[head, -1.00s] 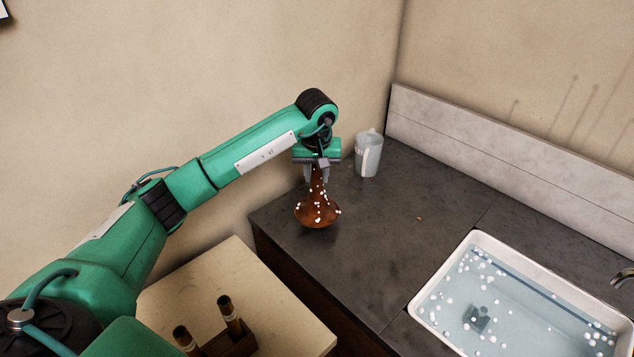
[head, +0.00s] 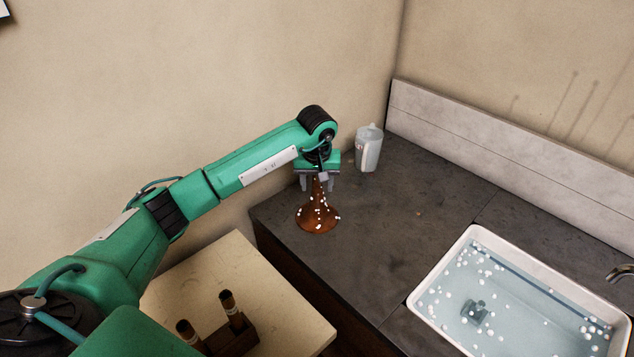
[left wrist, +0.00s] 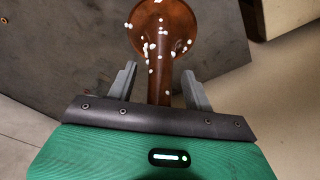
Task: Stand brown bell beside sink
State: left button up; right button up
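The brown bell (head: 318,214) stands upright on the dark counter (head: 400,230), flared end down and narrow end up, near the counter's left front corner. White foam specks dot it. My left gripper (head: 317,186) is around its narrow upper part, fingers spread. In the left wrist view the bell's stem (left wrist: 160,70) runs between the two grey fingers, with a gap on each side. The sink (head: 475,237), a white basin of water with foam, is set into the counter at the right. My right gripper is not in view.
A pale jug (head: 369,149) stands behind the bell, near the wall. A light side table (head: 285,305) at the lower left holds a dark wooden rack (head: 232,337) with brown cylinders. The counter between bell and sink is clear. A faucet (head: 620,272) is at the right edge.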

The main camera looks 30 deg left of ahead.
aim_at(317, 190)
pick_arm(q)
jog(key=shift+r, duration=0.1)
notch_tip(317, 190, up, 12)
jog(key=s+b, duration=0.1)
jog(key=b, duration=0.2)
jog(key=shift+s+d, duration=0.3)
jog(key=shift+d, duration=0.1)
dwell(0.3)
